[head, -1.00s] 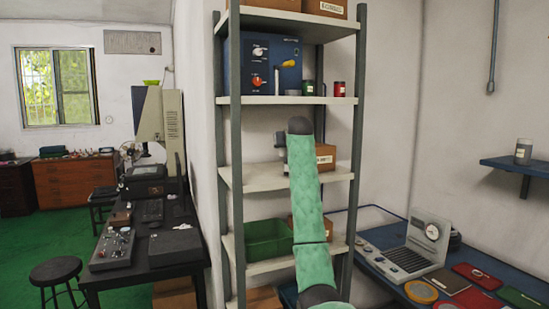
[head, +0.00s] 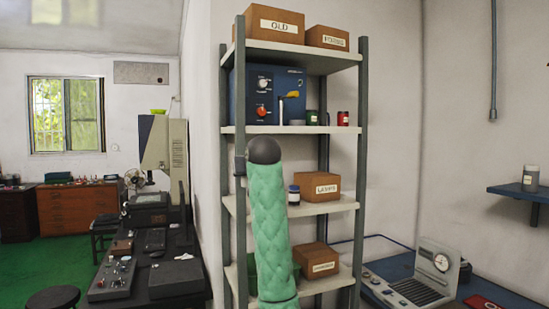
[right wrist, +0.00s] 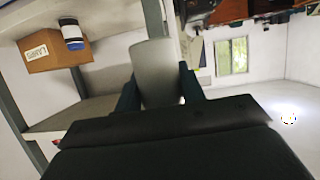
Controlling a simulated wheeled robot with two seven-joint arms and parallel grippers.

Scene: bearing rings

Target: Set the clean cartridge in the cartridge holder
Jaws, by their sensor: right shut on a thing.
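In the right wrist view my right gripper (right wrist: 158,88) is shut on a pale grey, smooth cylinder, the cartridge (right wrist: 155,62), with one dark finger on each side. Its far end points away from the wrist, beside a grey shelf post. In the head view my right arm, in its green quilted sleeve, stands in front of the rack. It mostly hides the gripper, and I cannot make out the cartridge there. A blue unit (head: 247,92) with knobs and a yellow lever stands on the upper shelf. I cannot tell which part is the cartridge holder. My left gripper is out of view.
The rack's grey posts (head: 363,120) stand close to the arm. Red and green jars stand beside the blue unit. A desk with a laptop-like device (head: 425,275) is at right.

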